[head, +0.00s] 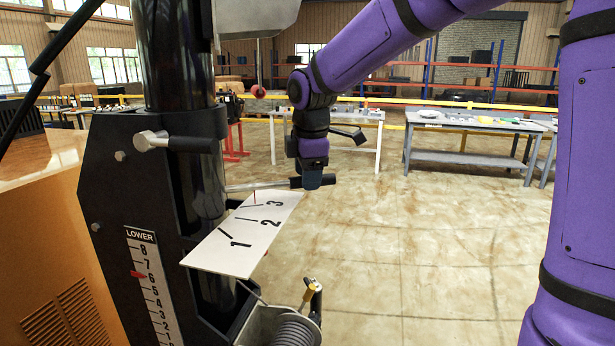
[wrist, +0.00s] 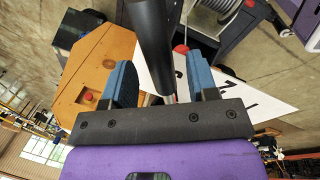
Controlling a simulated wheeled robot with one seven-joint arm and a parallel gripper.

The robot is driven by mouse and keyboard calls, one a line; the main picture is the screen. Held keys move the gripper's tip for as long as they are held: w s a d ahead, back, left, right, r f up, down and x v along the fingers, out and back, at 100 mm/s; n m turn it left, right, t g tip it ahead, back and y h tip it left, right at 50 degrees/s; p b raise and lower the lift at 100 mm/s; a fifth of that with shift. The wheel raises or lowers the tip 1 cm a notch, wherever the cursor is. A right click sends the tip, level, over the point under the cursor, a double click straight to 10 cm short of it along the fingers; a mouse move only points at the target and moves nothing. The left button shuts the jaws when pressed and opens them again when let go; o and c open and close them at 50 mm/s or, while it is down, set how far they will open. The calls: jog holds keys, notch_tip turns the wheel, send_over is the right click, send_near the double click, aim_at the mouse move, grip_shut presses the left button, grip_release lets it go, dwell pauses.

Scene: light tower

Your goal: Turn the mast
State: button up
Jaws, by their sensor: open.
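The mast (head: 178,60) is a thick black upright tube in a black bracket at the left of the head view. A metal bar with a black grip (head: 294,183) sticks out to the right from it. Under the bar is a white plate (head: 205,254) marked 1, 2 and 3, with a small red pointer (head: 254,196) near its far edge, by the 3 side. My gripper (head: 312,180) is at the grip's end. In the wrist view, my gripper's blue fingers (wrist: 162,80) are apart, with the black grip (wrist: 150,40) between them; contact cannot be told.
A second handle with a black grip (head: 190,144) is on the bracket. A scale labelled LOWER (head: 150,290) has a red marker. A cable winch (head: 290,328) sits below the plate. An orange cabinet (head: 40,220) stands left. Open floor lies right, with workbenches (head: 470,125) behind.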

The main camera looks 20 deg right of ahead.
jog(key=shift+w+f, duration=0.1)
jog(key=shift+f, duration=0.35)
jog(key=shift+c, duration=0.4)
grip_shut()
jog(key=s+a+m, duration=0.2)
jog(key=s+m, duration=0.1)
jog(key=s, duration=0.2)
jog(key=s+a+m+h, duration=0.1)
jog(key=s+a+m, duration=0.1)
jog(key=s, duration=0.4)
jog(key=shift+s+m, duration=0.15)
jog(key=shift+m, duration=0.35)
jog(key=shift+o, duration=0.4)
grip_release()
